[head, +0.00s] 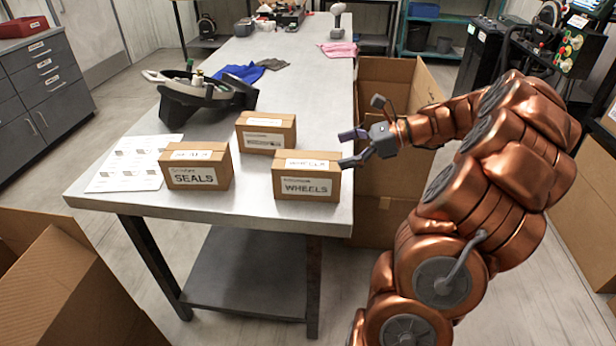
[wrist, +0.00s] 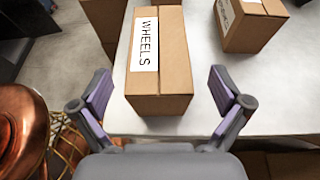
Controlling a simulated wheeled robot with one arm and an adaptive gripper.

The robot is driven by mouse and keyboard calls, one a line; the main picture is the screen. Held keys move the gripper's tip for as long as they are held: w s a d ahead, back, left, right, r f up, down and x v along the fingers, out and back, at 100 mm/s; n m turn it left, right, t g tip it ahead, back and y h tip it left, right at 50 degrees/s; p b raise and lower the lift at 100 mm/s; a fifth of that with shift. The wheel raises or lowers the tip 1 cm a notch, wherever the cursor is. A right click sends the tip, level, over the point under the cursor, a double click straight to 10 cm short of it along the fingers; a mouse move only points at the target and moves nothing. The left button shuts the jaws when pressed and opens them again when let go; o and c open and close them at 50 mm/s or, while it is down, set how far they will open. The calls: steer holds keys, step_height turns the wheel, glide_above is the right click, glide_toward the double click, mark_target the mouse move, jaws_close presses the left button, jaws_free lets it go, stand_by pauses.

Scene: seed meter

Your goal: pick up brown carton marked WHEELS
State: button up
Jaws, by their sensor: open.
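The brown carton marked WHEELS (head: 308,177) stands upright at the near right of the workbench's front end. It has a white label on its front and another on its top. In the wrist view the WHEELS carton (wrist: 160,60) lies straight ahead, its near end between the fingertips. My gripper (head: 349,149) is to the right of the carton in the head view, open and empty. In the wrist view the purple-padded fingers of my gripper (wrist: 163,97) are spread wider than the carton, with gaps on both sides. I cannot tell their exact height above the bench.
The SEALS carton (head: 195,168) stands to the left and a third carton (head: 266,133) just behind, both on the workbench (head: 255,208). A printed sheet (head: 130,165) and a dark device (head: 205,95) are further left. A large open cardboard box (head: 385,215) stands right of the bench.

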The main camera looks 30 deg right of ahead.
mark_target(304, 161)
steer(key=shift+p+x, duration=0.65)
steer(key=shift+x, duration=3.2)
steer(key=shift+s+r, duration=0.1)
steer(key=c, duration=1.6)
steer(key=shift+r, duration=0.1)
steer(key=shift+c, duration=0.2)
